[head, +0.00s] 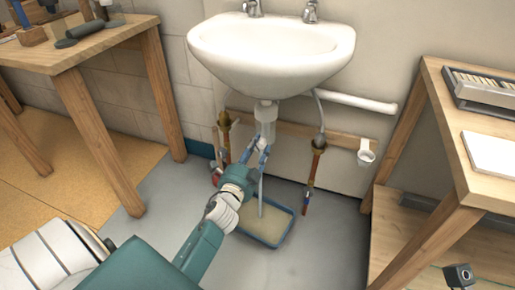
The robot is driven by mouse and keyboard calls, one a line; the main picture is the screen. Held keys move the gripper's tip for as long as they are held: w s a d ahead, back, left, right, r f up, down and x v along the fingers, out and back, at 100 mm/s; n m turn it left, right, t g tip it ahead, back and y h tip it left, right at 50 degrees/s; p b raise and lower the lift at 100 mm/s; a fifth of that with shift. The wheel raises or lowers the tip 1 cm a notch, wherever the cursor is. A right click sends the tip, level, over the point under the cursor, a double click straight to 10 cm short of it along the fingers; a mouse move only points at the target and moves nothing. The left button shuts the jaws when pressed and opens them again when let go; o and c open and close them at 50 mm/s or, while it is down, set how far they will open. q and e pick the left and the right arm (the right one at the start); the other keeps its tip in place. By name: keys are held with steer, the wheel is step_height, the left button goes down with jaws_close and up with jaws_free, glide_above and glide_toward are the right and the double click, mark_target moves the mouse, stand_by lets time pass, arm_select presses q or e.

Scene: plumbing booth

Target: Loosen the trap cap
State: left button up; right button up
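The white sink trap (265,120) hangs under the basin. My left gripper (261,147) is at the trap's lower end, with its bluish fingers reaching up there. The fingers appear spread around the lower end, but whether they grip the trap cap is too small to tell. The cap itself is mostly hidden by the fingers. A thin pale vertical streak, perhaps water, runs from below the gripper to a blue tray (267,243) on the floor. The tray holds something beige.
The white sink (272,70) is above my gripper. Brass-coloured valves and pipes hang on the left (224,130) and right (316,165) of the trap. A white cup (366,152) is on the wall board. Wooden tables stand left (85,45) and right (440,75).

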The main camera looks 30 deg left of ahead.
arm_select(q)
steer(key=o, duration=0.4)
steer(key=shift+s+a, duration=0.1)
steer(key=shift+a, duration=0.2)
steer(key=shift+d, duration=0.15)
steer(key=v, duration=1.2)
